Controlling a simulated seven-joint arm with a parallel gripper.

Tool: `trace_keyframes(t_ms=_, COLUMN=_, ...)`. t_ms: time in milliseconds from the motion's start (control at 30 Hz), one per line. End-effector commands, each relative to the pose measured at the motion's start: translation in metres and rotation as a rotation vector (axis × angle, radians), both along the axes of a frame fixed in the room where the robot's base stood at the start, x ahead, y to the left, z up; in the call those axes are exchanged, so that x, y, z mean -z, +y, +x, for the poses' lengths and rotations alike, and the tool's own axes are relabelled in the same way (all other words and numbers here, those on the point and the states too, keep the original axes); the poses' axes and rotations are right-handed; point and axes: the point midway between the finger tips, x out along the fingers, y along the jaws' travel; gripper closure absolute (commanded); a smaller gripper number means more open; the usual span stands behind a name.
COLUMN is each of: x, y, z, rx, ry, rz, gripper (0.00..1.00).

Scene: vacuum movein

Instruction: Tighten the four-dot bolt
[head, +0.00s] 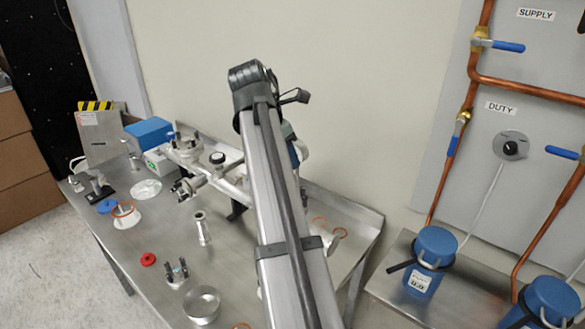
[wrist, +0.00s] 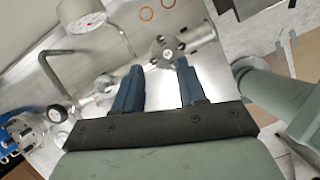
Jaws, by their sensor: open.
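In the wrist view my gripper (wrist: 158,68) is open, its two blue fingers apart with nothing between them. A metal flange (wrist: 165,52) with holes lies beyond the fingertips, on the steel bench. In the head view my arm crosses the middle and hides my gripper. A flanged metal assembly (head: 186,148) with upright bolts stands on the bench left of my arm. A small round part with dark upright bolts (head: 176,273) stands nearer the front. No dot marks can be made out on any bolt, so I cannot tell the four-dot bolt.
Copper pipes (head: 472,90) and blue canisters (head: 433,257) stand at the right. A round gauge (wrist: 80,14) shows in the wrist view.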

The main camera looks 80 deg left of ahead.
Motion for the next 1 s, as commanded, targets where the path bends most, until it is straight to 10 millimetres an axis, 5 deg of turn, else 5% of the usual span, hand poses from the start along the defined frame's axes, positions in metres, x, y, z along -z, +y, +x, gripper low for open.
trace_keyframes(t_ms=300, x=-0.020, y=-0.004, z=-0.007, rx=0.000, ry=0.000, rz=0.000, gripper=0.59)
trace_keyframes(t_ms=567, x=-0.021, y=-0.004, z=-0.007, rx=0.000, ry=0.000, rz=-0.001, gripper=0.59)
trace_keyframes(t_ms=733, x=-0.022, y=-0.004, z=-0.007, rx=-0.001, ry=0.000, rz=0.000, gripper=0.74)
trace_keyframes(t_ms=1000, x=-0.011, y=-0.003, z=-0.003, rx=-0.001, ry=0.000, rz=-0.002, gripper=0.74)
